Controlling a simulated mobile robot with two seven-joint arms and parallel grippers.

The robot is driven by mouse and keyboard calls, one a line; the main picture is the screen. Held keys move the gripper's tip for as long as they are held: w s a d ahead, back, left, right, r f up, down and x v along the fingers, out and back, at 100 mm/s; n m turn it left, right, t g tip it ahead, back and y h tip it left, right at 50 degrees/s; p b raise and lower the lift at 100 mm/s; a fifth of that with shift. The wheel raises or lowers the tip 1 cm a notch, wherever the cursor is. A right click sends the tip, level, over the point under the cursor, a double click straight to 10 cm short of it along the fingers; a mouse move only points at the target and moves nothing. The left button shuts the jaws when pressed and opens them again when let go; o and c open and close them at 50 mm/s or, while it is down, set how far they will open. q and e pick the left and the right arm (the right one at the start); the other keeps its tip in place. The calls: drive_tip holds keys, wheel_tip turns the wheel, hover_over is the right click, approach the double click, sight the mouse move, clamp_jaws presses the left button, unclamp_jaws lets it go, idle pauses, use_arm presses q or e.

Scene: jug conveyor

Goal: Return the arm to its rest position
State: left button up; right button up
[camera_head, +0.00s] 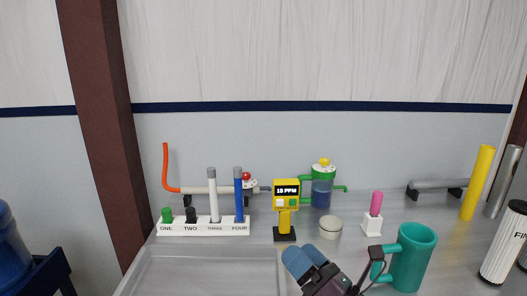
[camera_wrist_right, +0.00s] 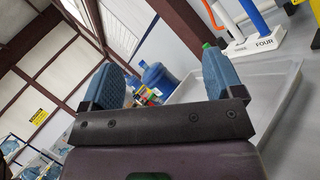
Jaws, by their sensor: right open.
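My right gripper (camera_head: 306,260) is at the bottom centre of the head view, above the bench and to the left of a teal jug (camera_head: 412,258). Its two blue fingers also show in the right wrist view (camera_wrist_right: 162,85), apart and with nothing between them. The wrist appears tilted, as the wrist view is slanted. Part of the right arm is cut off by the lower edge of the head view. My left gripper does not show in either view.
A shallow grey tray (camera_head: 150,272) lies left of my right gripper. Behind stand a labelled rack (camera_head: 203,230), a yellow meter (camera_head: 286,195), a small white cup (camera_head: 331,228) and a pink-topped holder (camera_head: 372,228). A white filter cylinder (camera_head: 503,245) stands at right. A blue water jug (camera_head: 12,250) is at far left.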

drive_tip(key=s+d+f+m+g+h, duration=0.25)
drive_tip(key=d+f+m+h, duration=0.5)
drive_tip(key=m, duration=0.55)
drive_tip(key=s+d+f+m+g+h, duration=0.1)
drive_tip(key=s+d+f+m+h, duration=0.4)
drive_tip(key=d+m+h, duration=0.6)
drive_tip(key=s+d+f+m+g+y, duration=0.1)
drive_tip(key=s+f+m+g, duration=0.45)
drive_tip(key=s, duration=0.45)
drive_tip(key=s+d+f+m+g+y, duration=0.1)
drive_tip(key=s+f+m+g+y, duration=0.1)
drive_tip(key=s+f+m+g, duration=0.45)
drive_tip(key=w+f+t, duration=0.4)
drive_tip(key=f+t, duration=0.4)
drive_tip(key=t, duration=0.2)
drive_tip(key=shift+w+f+y, duration=0.25)
drive_tip(key=shift+w+y, duration=0.1)
drive_tip(key=shift+w, duration=0.05)
